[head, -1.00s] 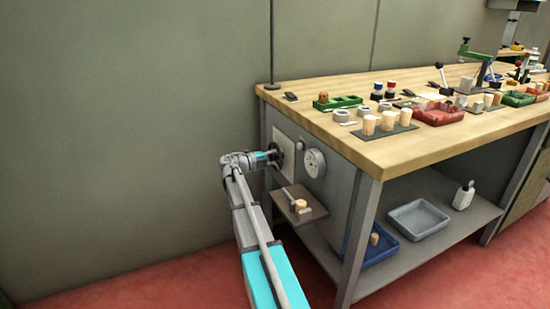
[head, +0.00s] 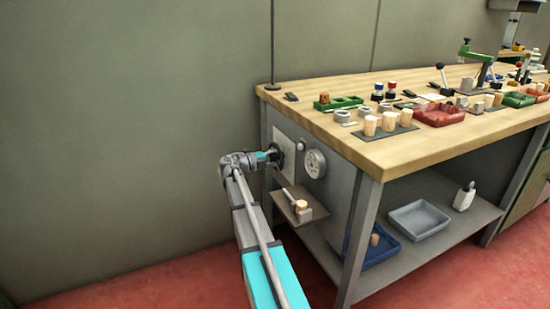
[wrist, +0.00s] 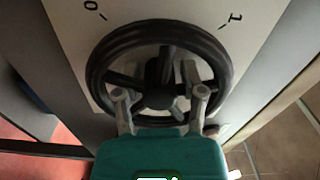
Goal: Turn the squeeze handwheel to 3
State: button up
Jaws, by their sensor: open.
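The squeeze handwheel (wrist: 158,55) is a black spoked wheel with a round hub, on a pale plate (wrist: 215,15) in the wrist view. The plate bears a "0" at upper left and a mark at upper right that looks like a 1 or 2. My gripper (wrist: 161,94) is open, its two grey fingers apart over the wheel's lower part, either side of the hub. I cannot tell whether they touch it. In the head view my gripper (head: 268,157) is at the handwheel (head: 277,154) on the bench's end panel. No 3 is readable.
A round white gauge (head: 314,163) sits just right of the handwheel. A small shelf (head: 290,212) with a cork sticks out below. The wooden bench top (head: 330,130) overhangs above. The floor and wall to the left are clear.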

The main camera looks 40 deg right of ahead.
jog(key=shift+v, duration=0.8)
jog(key=v, duration=1)
jog(key=shift+a, duration=0.2)
jog(key=shift+w+n, duration=0.1)
jog(key=shift+n, duration=0.2)
jog(key=a+m, duration=0.1)
jog(key=m, duration=0.9)
jog(key=a+m, duration=0.1)
jog(key=m, duration=0.9)
jog(key=a+m, duration=0.1)
jog(key=m, duration=0.9)
jog(key=shift+m, duration=0.4)
